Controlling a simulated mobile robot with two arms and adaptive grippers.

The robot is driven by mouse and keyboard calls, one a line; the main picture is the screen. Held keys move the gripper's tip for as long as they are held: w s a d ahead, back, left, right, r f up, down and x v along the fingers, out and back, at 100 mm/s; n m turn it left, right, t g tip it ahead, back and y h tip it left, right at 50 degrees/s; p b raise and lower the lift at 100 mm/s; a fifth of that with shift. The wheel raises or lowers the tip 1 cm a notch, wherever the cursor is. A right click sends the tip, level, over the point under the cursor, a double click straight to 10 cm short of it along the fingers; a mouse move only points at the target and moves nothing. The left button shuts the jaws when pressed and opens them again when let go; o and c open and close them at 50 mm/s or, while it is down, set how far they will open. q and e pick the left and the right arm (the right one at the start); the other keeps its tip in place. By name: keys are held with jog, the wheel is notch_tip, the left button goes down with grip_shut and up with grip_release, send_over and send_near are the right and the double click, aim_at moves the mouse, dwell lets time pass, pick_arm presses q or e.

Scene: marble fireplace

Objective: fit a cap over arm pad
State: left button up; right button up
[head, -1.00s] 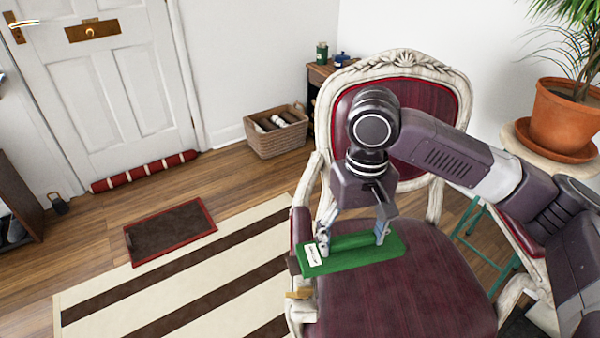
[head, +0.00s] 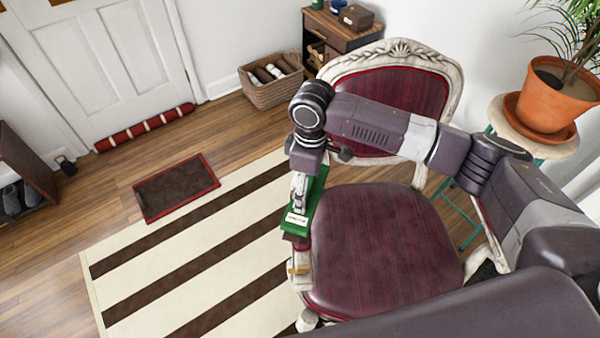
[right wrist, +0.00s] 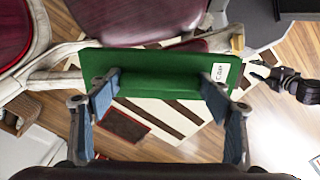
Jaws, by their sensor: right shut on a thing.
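The green cap (head: 318,190), with a white label, is lined up lengthwise over the chair's left-side arm in the head view. The chair (head: 385,250) has a maroon seat and a cream carved frame. My left gripper (right wrist: 256,70) shows at the right of the right wrist view, apart from the cap, its fingers spread.
A brass-coloured piece (head: 299,268) is at the front of that chair arm. A potted plant (head: 548,95) on a stand is at the right. A basket (head: 270,85) and small cabinet (head: 345,32) stand behind.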

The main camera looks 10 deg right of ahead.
jog(key=n+p, duration=0.1)
jog(key=p, duration=0.1)
jog(key=a+n+p, duration=0.1)
jog(key=n+p, duration=0.1)
jog(key=shift+s+a+r+n, duration=0.1)
jog(key=shift+a+r+n, duration=0.2)
jog(key=shift+r, duration=0.1)
pick_arm(q)
jog(key=s+a+r+p, duration=0.1)
jog(key=s+r, duration=0.2)
jog(key=s, duration=0.3)
pick_arm(e)
jog(key=shift+a+f+n, duration=0.1)
jog(key=shift+f+n, duration=0.1)
jog(key=shift+n, duration=0.1)
jog(key=shift+f+b, duration=3.35)
jog(key=shift+b, duration=0.7)
pick_arm(q)
notch_tip(320, 180, down, 8)
jog(key=shift+a, duration=0.15)
pick_arm(e)
jog(key=shift+f, duration=1.55)
pick_arm(q)
jog(key=shift+s, duration=0.1)
pick_arm(e)
jog(key=o, duration=1.2)
